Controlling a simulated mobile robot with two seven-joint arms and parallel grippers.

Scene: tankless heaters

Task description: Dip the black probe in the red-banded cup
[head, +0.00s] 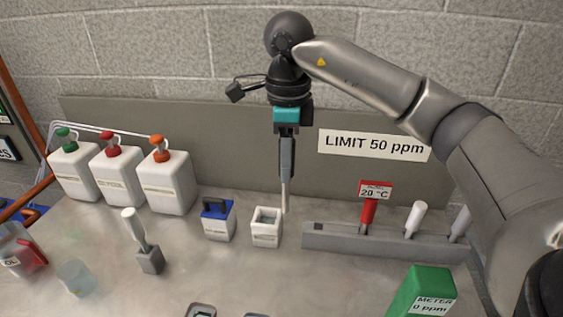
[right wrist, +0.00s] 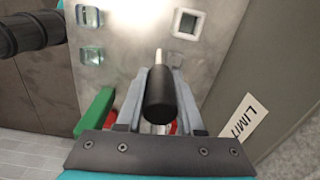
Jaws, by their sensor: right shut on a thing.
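My right gripper (head: 287,155) is at the top middle of the head view, pointing down and shut on the black probe. In the right wrist view the probe's black handle (right wrist: 160,100) sits between the grey fingers. Its pale thin tip (head: 285,197) hangs down just behind and right of a white open box (head: 266,240). Two clear cups are partly cut off at the bottom edge of the head view; they show in the right wrist view as a near cup (right wrist: 90,55) and a far cup (right wrist: 88,16). I cannot make out a red band on either. My left gripper is not in view.
A grey rack (head: 350,240) holds a red probe (head: 368,210) and white-handled ones on the right. A green meter (head: 415,290) stands in front of it. A blue-topped box (head: 218,222), a stand (head: 150,260) and several white bottles (head: 167,185) are to the left.

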